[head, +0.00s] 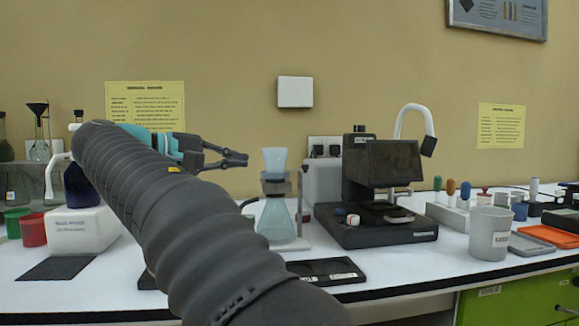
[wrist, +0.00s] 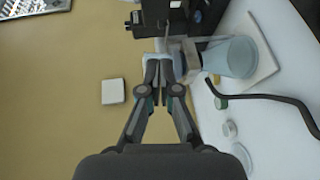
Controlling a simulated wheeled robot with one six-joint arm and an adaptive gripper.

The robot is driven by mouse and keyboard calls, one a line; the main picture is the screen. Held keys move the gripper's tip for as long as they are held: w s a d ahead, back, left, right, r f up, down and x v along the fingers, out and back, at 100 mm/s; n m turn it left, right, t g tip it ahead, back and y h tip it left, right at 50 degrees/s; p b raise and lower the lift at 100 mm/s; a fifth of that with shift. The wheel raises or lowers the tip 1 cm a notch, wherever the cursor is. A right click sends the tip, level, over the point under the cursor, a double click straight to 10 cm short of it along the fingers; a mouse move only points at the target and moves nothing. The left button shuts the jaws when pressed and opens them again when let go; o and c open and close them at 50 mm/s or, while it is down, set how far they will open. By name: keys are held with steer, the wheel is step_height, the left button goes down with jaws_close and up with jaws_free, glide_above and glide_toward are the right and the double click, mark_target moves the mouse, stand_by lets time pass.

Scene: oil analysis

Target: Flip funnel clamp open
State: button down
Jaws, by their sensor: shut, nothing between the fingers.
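The pale blue funnel (head: 275,159) stands upright at the top of a small stand, above a conical flask (head: 276,221) of pale blue glass. The funnel clamp (head: 275,183) is a grey piece around the funnel's lower part, joined to an upright post. I cannot tell whether it is open or closed. My gripper (head: 246,159) is shut and empty, just left of the funnel in the head view. In the wrist view my gripper (wrist: 158,66) has its fingertips together, partly covering the funnel and clamp area. The flask (wrist: 234,57) shows to their right.
A black instrument with a screen (head: 390,163) stands right of the funnel stand. A dark flat tray (head: 325,271) lies in front. A grey beaker (head: 489,233) is farther right. In the wrist view a black cable (wrist: 275,101) curves beside the flask.

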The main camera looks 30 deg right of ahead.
mark_target(304, 166)
steer(key=x, duration=1.4)
steer(key=shift+s+d+f+b, duration=0.1)
steer(key=shift+b, duration=0.25)
steer(key=shift+s+d+n+t, duration=0.15)
steer(key=shift+n+t, duration=0.15)
steer(key=shift+t, duration=0.1)
